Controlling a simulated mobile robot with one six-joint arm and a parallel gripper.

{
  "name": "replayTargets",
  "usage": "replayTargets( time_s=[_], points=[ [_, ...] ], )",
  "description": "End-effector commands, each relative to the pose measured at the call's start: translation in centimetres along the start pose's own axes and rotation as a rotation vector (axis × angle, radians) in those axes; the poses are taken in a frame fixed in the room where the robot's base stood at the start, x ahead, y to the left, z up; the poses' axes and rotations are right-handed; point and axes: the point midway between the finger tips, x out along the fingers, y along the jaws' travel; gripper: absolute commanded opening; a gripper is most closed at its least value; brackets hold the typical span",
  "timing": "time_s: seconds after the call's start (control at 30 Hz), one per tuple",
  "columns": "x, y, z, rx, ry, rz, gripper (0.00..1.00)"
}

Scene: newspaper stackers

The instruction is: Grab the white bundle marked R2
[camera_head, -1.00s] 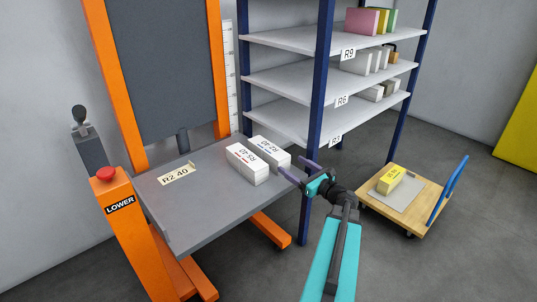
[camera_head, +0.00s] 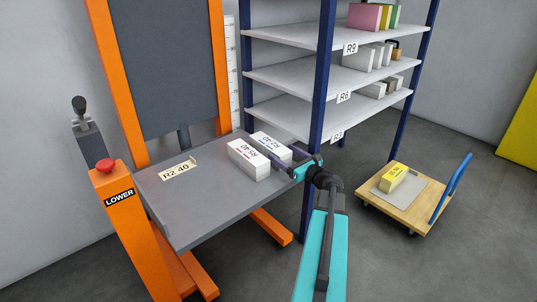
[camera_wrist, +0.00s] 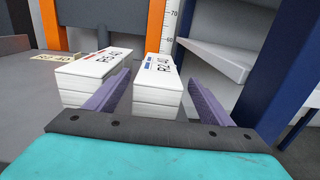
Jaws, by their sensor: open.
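The white bundle marked R2 40 (camera_head: 270,146) lies on the grey lift platform (camera_head: 200,215), near its right back edge. It also shows right of centre in the wrist view (camera_wrist: 158,92), as a stack with blue print. A second white bundle, which seems marked R5 40 (camera_head: 247,160), lies close to its left, with red print; it is at the left in the wrist view (camera_wrist: 88,85). My gripper (camera_head: 281,158) is open at the near end of the R2 bundle. In the wrist view its purple fingers (camera_wrist: 158,88) stand either side of that bundle, the left one by the gap between the bundles.
A blue shelf post (camera_head: 318,110) stands close to my gripper, with grey shelves (camera_head: 285,117) behind. The orange lift (camera_head: 125,225) has a LOWER plate and a red button. A trolley (camera_head: 375,205) with a yellow bundle stands at the right. The platform's front is clear.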

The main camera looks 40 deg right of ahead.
Motion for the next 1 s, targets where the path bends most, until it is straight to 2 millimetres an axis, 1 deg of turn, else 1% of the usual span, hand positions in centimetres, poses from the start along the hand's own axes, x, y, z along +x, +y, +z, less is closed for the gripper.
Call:
replayTargets(
  time_s=[0.03,0.13,0.57,0.67,1.0],
  points=[
    [0.6,0.0,-0.1,0.0,0.0,0.001,0.75],
    [1.1,0.0,0.0,-0.001,0.0,0.0,0.75],
    [1.3,0.0,0.0,-0.001,0.0,0.0,0.75],
    [1.9,0.0,-0.1,-0.002,-0.001,0.0,0.75],
    [5.6,0.1,-0.2,-0.002,0.0,0.0,0.75]
  ],
)
